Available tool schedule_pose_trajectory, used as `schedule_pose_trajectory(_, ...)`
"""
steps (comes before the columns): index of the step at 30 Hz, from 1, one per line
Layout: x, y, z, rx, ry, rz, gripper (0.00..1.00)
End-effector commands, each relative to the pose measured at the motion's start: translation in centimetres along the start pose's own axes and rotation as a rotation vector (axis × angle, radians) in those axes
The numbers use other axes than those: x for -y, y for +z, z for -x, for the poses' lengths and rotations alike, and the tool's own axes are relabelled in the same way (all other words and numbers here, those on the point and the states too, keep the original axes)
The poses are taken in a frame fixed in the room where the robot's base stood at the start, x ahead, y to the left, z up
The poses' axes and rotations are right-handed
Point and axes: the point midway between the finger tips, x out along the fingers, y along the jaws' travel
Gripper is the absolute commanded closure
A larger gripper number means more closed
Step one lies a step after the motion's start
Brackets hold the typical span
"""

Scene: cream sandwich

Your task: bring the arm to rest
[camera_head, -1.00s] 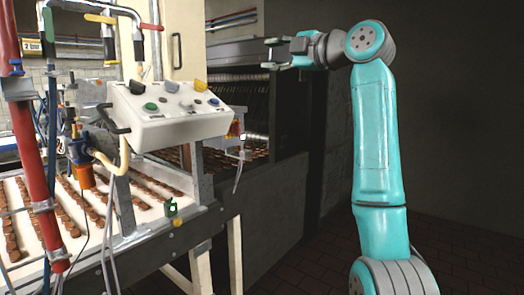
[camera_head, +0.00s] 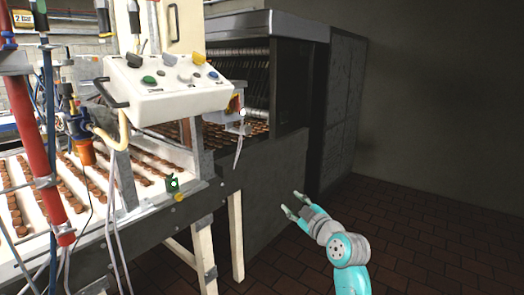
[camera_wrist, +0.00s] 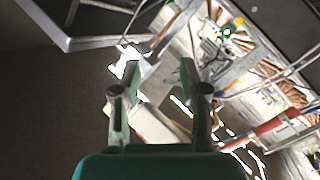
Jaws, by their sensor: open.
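My gripper (camera_head: 291,205) is low in the head view, at the lower middle right, with its two fingers apart and nothing between them. It points up and left toward the dark side panel of the machine and seems apart from it. In the wrist view my gripper (camera_wrist: 160,75) shows both fingers spread and empty. My turquoise arm is folded low, its lower part cut off by the bottom edge of the head view.
A white control box (camera_head: 165,90) with knobs stands over a conveyor (camera_head: 35,205) carrying rows of brown biscuits. A dark machine housing (camera_head: 265,165) and pale legs (camera_head: 236,235) stand left of my arm. The brown tiled floor (camera_head: 430,235) to the right is clear.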

Motion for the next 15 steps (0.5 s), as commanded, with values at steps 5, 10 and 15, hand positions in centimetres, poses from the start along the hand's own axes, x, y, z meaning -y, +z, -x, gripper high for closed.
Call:
schedule_pose_trajectory(5, 5.5, 5.9, 3.6, 0.064, 0.032, -0.098, 0.56)
schedule_pose_trajectory(10, 10.1, 10.4, 7.8, 0.117, 0.07, -0.182, 0.56)
schedule_pose_trajectory(15, 14.5, 14.0, 12.6, 0.165, 0.108, -0.26, 0.56)
